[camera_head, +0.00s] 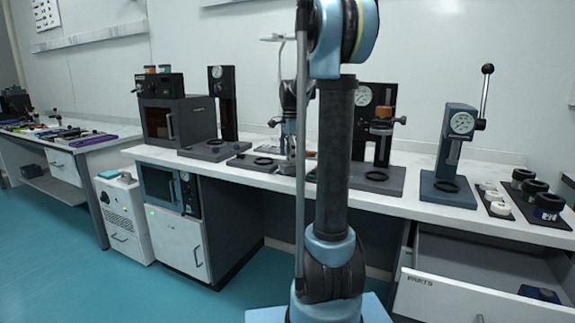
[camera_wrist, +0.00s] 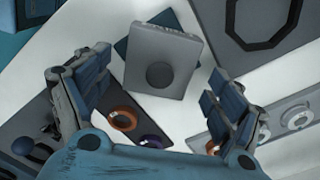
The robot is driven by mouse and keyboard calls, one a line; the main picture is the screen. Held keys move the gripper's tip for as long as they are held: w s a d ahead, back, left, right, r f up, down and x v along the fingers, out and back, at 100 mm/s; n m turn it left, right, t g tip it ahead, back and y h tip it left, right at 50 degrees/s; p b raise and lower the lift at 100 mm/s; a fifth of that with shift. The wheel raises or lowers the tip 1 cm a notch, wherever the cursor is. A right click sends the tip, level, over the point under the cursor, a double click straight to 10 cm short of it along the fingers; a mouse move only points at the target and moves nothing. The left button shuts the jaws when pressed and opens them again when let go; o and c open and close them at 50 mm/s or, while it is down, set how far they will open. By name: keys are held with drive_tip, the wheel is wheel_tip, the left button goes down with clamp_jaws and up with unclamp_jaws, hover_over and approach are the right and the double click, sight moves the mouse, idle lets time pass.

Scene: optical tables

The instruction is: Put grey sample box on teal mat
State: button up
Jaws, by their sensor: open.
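The grey sample box (camera_wrist: 162,35), a flat grey block with a dark round spot, lies between my fingers in the wrist view. The dark teal mat (camera_wrist: 126,48) shows from under its left and upper edges; the box overlaps it at an angle and appears to rest on it. My gripper (camera_wrist: 160,72) is open, one finger on each side of the box with visible gaps. In the head view my gripper (camera_head: 289,137) is low over the middle of the bench, partly behind my arm. I cannot make out the box or mat there.
A dark tray with an orange ring (camera_wrist: 122,118) and a purple ring (camera_wrist: 155,142) lies close by. A plate with white rings (camera_wrist: 294,118) is at right. A grey plate with a dark octagonal frame (camera_wrist: 262,20) is upper right. Presses flank my arm; the parts drawer (camera_head: 480,298) stands open.

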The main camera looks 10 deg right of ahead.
wheel_tip(320, 180, up, 9)
drive_tip(key=shift+f, duration=0.2)
drive_tip(key=shift+s, duration=0.1)
drive_tip(key=s+f+n+t, duration=0.1)
drive_tip(key=s+f+n, duration=0.3)
drive_tip(key=s, duration=0.6)
drive_tip(key=s+f+n, duration=0.5)
drive_tip(key=s, duration=0.6)
drive_tip(key=s+a+f+n+t, duration=0.1)
drive_tip(key=s+f+n, duration=0.6)
drive_tip(key=s+f, duration=0.7)
wheel_tip(320, 180, down, 2)
drive_tip(key=shift+s, duration=0.4)
drive_tip(key=shift+w+a+f, duration=0.1)
drive_tip(key=shift+w+f, duration=0.1)
drive_tip(key=shift+w, duration=0.2)
